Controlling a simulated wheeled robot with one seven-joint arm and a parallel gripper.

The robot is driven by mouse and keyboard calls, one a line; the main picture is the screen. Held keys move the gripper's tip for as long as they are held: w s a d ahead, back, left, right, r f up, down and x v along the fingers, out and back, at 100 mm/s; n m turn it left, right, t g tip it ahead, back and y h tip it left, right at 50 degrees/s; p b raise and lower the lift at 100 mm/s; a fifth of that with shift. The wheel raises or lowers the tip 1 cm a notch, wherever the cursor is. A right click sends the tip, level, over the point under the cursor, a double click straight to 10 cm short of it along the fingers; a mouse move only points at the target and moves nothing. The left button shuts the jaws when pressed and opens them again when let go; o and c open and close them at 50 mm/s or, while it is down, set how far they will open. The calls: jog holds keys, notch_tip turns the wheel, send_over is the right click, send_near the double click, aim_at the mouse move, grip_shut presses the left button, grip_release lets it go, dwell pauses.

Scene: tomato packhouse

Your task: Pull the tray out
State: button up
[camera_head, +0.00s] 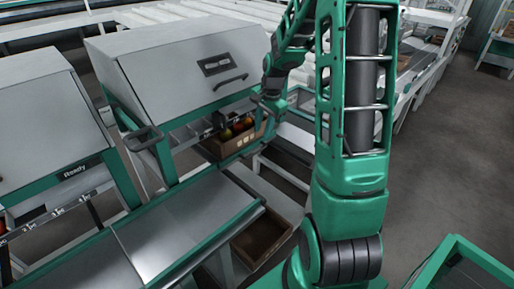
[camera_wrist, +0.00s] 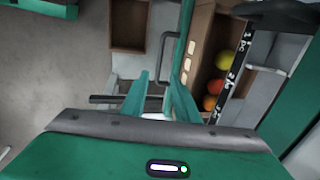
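A brown tray (camera_head: 224,149) with red, orange and yellow-green tomatoes sits under the hooded grey machine, behind a green rail. It also shows at the right in the wrist view (camera_wrist: 197,72), partly hidden by a dark labelled bar. My gripper (camera_head: 266,108) is beside the tray's right end in the head view, its fingertips hard to make out. In the wrist view my gripper (camera_wrist: 161,80) has its two green fingers apart, with a gap between them. A grey loop-shaped handle (camera_wrist: 164,46) lies just beyond the fingertips. I cannot tell whether they touch it.
An empty brown box (camera_head: 262,238) stands low at the front; a similar one shows in the wrist view (camera_wrist: 128,24). A sloping metal chute (camera_head: 180,225) with green edges lies left of it. The machine hood (camera_head: 185,65) rises behind the tray. Open floor (camera_head: 440,150) lies at right.

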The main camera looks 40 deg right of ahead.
aim_at(258, 151)
jog(key=f, duration=0.3)
jog(key=w+f, duration=0.1)
jog(key=f, duration=0.5)
jog(key=shift+w+a+f, duration=0.2)
jog(key=shift+w+f, duration=0.05)
jog(key=shift+w, duration=0.15)
jog(key=shift+c, duration=0.3)
grip_shut()
